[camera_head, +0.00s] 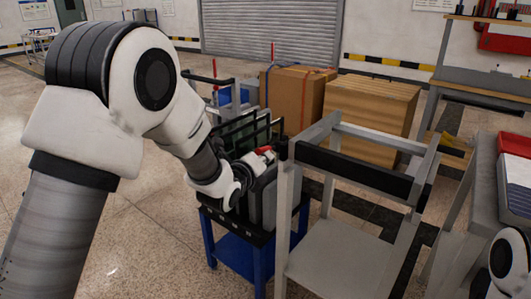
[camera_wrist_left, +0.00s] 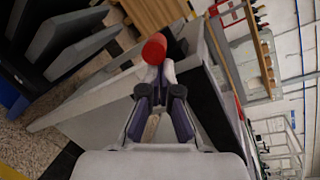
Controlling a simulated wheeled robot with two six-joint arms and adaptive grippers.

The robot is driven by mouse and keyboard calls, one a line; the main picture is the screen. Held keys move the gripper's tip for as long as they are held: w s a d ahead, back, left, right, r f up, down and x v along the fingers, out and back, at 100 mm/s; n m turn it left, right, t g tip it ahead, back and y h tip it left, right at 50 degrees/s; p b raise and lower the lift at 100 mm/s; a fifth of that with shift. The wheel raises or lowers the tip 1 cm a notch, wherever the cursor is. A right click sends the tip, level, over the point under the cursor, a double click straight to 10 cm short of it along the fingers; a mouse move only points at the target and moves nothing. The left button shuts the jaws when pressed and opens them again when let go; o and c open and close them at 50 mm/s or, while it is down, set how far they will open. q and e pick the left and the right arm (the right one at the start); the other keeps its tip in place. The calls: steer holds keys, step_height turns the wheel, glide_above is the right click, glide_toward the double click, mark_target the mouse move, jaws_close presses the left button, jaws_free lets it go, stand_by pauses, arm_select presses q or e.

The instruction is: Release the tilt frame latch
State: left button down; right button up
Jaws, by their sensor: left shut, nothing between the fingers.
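The tilt frame (camera_head: 335,170) is a grey metal frame with a black crossbar, standing at the middle right in the head view. A small red knob (camera_head: 263,149), which looks like the latch handle, shows beside the frame's left post. In the left wrist view the red knob (camera_wrist_left: 154,48) is right at the tips of my left gripper (camera_wrist_left: 160,76), whose fingers are shut and empty. I cannot tell whether they touch it. In the head view the left gripper (camera_head: 257,157) is small and partly hidden by its wrist. My right gripper is out of view.
A blue stand (camera_head: 236,252) with dark upright slotted panels is left of the frame. Cardboard (camera_head: 292,95) and wooden boxes (camera_head: 370,103) stand behind. A workbench (camera_head: 490,90) is at the right. The floor at the left is free.

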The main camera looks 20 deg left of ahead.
mark_target(266, 147)
arm_select(q)
step_height(266, 147, up, 3)
steer(key=g+p, duration=0.1)
steer(key=p, duration=0.2)
steer(key=shift+w+f+g, duration=0.1)
steer(key=shift+w+g, duration=0.05)
steer(key=shift+g, duration=0.15)
steer(key=shift+r+p, duration=0.25)
steer(key=shift+p, duration=0.25)
arm_select(e)
step_height(266, 147, up, 6)
arm_select(q)
steer(key=shift+f, duration=0.1)
